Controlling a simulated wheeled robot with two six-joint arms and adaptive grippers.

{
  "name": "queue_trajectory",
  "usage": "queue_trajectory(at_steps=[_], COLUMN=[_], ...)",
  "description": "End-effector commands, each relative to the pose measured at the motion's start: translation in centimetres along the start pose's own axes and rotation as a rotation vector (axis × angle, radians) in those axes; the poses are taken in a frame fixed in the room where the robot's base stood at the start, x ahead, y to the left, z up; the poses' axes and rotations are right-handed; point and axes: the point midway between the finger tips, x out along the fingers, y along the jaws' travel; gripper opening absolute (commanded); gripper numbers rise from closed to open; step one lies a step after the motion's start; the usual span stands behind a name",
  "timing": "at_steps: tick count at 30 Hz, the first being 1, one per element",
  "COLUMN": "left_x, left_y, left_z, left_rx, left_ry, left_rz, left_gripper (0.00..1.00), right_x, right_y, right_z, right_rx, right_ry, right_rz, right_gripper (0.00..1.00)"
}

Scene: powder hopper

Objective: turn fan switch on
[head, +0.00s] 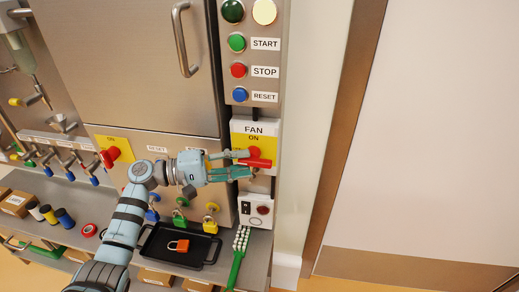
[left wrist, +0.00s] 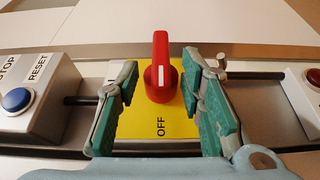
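The fan switch is a red rotary handle (left wrist: 161,66) on a yellow plate (left wrist: 181,127). In the left wrist view the handle stands upright in line with the OFF label. Another label beside the left finger is mostly hidden. In the head view the switch (head: 262,162) is below the FAN and ON lettering, its red handle roughly level. My left gripper (head: 243,165) is in front of it. In the left wrist view its green-padded fingers (left wrist: 165,105) are open, one on each side of the handle, with gaps. My right gripper is not in view.
START, STOP and RESET buttons (head: 237,70) are above the switch. A small box with a red button (head: 257,209) is below. A black tray (head: 157,251) with an orange padlock (head: 179,246) lies on the bench. Another red handle (head: 110,157) is left of my arm.

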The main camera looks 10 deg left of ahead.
Motion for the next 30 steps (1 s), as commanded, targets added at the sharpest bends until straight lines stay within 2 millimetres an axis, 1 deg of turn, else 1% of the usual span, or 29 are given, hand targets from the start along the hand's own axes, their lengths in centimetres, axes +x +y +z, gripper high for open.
queue_trajectory(at_steps=[1, 6, 13, 19, 25, 30], left_x=[0.6, 2.1, 2.6, 2.6, 2.5, 2.5], left_y=[0.4, 0.0, -0.1, -0.1, 0.0, 0.2], left_z=[0.2, 0.5, 0.6, 0.6, 0.6, 0.6], left_rx=[-0.002, -0.002, -0.001, -0.001, 0.003, 0.02], left_ry=[0.003, 0.009, 0.002, 0.001, 0.003, 0.005], left_rz=[0.002, 0.0, -0.001, 0.0, -0.008, -0.047], left_gripper=[0.35, 0.35, 0.35, 0.03, 0.02, 0.02], right_x=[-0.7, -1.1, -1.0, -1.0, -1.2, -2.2], right_y=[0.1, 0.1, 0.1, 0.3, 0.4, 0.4], right_z=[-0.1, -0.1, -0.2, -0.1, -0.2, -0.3], right_rx=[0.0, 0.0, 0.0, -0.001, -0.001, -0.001], right_ry=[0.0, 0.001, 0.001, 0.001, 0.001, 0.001], right_rz=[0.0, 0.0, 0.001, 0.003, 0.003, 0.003], right_gripper=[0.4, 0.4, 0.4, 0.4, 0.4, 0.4])
